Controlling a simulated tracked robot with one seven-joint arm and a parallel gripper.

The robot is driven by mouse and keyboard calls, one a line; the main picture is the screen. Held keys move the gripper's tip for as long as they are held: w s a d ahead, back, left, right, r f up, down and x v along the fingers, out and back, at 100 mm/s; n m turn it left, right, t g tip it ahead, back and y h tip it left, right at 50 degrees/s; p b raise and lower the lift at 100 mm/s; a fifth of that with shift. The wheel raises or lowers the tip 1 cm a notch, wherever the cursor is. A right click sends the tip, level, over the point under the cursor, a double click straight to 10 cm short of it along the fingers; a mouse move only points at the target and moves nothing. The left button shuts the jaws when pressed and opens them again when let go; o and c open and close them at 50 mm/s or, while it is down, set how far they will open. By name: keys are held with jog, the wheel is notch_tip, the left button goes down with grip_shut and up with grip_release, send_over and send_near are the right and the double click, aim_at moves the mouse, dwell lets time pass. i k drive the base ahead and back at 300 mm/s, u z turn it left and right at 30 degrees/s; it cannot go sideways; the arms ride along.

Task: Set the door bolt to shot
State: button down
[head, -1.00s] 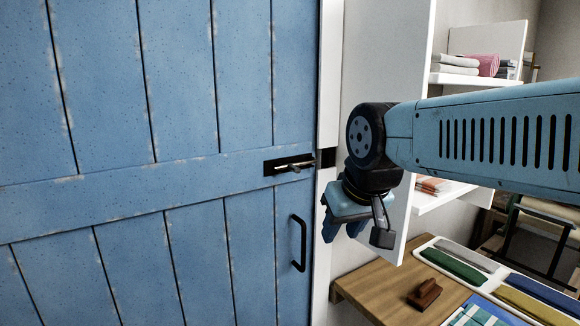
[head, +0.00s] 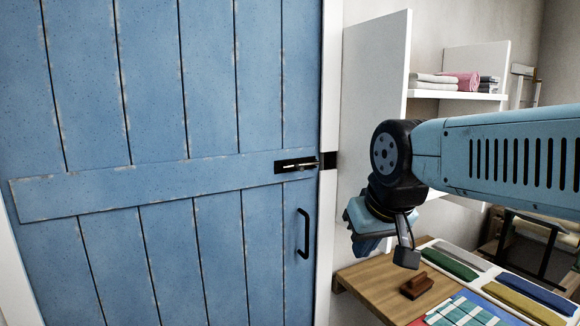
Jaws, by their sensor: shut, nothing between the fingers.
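The door bolt (head: 297,165) is a small metal rod on a black plate, fixed to the horizontal rail of the blue plank door (head: 180,120) near its right edge. A dark keeper (head: 328,160) sits on the white frame just right of it. The rod's tip lies close to the keeper; whether it enters is too small to tell. My gripper (head: 366,243) is shut and empty. It points downward, to the right of and below the bolt, in front of the white panel and apart from the door.
A black pull handle (head: 303,233) is below the bolt. A wooden table (head: 362,284) at the lower right holds a brown wooden block (head: 417,286) and trays of folded cloths (head: 450,264). A shelf (head: 458,95) with towels stands behind my arm. The space before the door is clear.

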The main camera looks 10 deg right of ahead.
aim_at(298, 167)
jog(key=k, duration=1.05)
jog(key=u, duration=0.5)
jog(key=i, duration=1.25)
jog(key=z, duration=0.6)
